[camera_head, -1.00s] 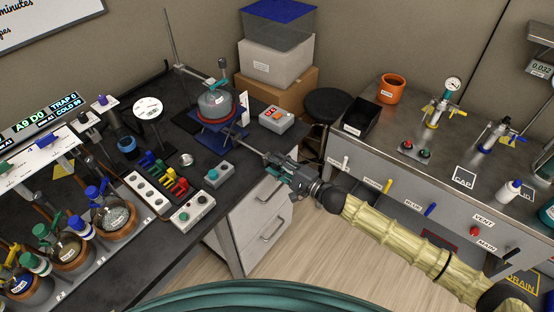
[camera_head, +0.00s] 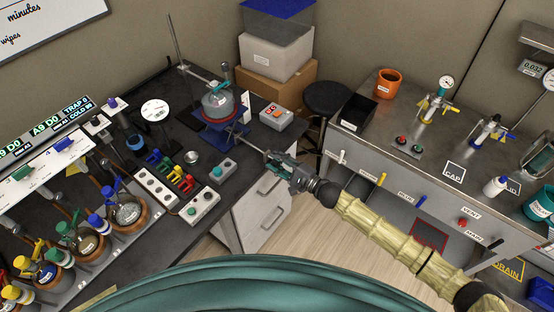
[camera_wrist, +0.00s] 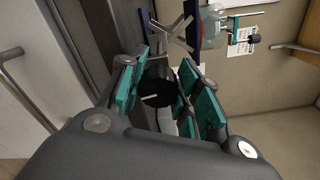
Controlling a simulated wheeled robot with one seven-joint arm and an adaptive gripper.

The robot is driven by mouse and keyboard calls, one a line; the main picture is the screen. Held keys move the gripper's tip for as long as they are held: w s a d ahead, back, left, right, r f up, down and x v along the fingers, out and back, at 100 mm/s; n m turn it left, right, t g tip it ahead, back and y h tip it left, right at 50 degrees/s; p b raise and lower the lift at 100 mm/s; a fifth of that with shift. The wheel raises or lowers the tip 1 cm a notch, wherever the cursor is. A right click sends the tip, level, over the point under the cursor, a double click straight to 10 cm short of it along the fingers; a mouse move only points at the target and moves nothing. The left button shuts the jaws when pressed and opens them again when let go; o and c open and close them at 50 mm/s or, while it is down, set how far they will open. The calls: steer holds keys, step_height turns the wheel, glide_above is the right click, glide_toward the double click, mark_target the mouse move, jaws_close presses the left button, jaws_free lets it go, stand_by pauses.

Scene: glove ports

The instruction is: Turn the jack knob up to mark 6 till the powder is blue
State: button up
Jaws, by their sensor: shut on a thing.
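The blue lab jack (camera_head: 220,134) stands on the dark bench, with a round glass flask (camera_head: 216,103) above it. A thin shaft runs from the jack toward my gripper (camera_head: 274,160) at the bench's edge. In the wrist view the black jack knob (camera_wrist: 158,86) with a white pointer line sits between the teal pads of my gripper (camera_wrist: 160,92), which is shut on it. The jack's crossed legs (camera_wrist: 176,32) and part of the flask (camera_wrist: 209,25) show beyond. The flask's contents look greyish in the head view; mark numbers are not readable.
A grey box with red buttons (camera_head: 276,116) stands right of the jack. A small teal-button box (camera_head: 222,171) and coloured clips lie in front. A stool (camera_head: 327,98) stands between the benches. White drawers (camera_head: 262,212) lie below my gripper.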

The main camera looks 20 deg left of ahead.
steer(key=shift+w, duration=0.1)
steer(key=o, duration=1)
steer(key=shift+o, duration=0.2)
steer(key=v, duration=1.2)
